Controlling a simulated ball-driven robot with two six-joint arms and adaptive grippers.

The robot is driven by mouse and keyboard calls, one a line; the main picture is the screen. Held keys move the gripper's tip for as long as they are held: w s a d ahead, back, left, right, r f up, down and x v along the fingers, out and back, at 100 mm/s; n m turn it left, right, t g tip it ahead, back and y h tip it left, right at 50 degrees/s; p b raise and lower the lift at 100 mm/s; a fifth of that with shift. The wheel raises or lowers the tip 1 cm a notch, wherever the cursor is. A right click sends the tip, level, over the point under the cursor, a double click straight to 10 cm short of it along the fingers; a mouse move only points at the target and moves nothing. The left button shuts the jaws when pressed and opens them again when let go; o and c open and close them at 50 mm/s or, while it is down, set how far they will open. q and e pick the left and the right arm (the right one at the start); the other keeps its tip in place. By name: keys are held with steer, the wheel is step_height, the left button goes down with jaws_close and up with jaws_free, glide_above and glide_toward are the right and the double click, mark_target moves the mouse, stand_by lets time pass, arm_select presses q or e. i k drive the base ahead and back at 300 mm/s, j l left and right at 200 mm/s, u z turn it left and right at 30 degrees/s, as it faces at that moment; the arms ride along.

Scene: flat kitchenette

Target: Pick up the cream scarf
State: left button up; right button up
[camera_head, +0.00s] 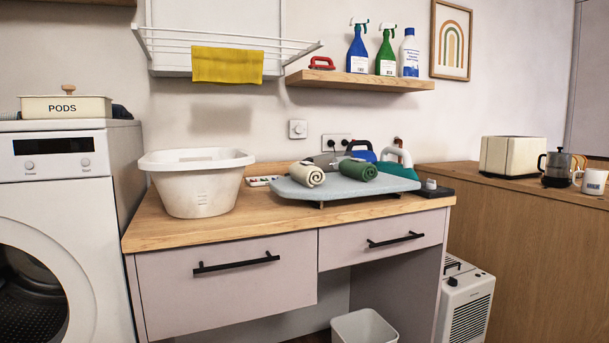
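The cream scarf (307,175) is rolled up, with its spiral end facing me. It lies on the left part of the small grey-blue ironing board (345,190) on the wooden counter. A rolled green scarf (358,169) lies just to its right, with a small gap between them. Neither of my grippers shows in the head view.
A white basin (196,181) stands on the counter (270,221) left of the board. Two irons, blue (361,153) and teal (398,160), stand behind the board. A drying rack (215,38) with a yellow cloth hangs above. The counter's front strip is clear.

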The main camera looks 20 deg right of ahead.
mark_target(303, 173)
steer(key=i+l, duration=0.25)
steer(key=l, duration=0.2)
steer(key=i+l, duration=0.25)
steer(key=l, duration=0.2)
steer(key=i+l, duration=0.3)
steer(key=l, duration=0.1)
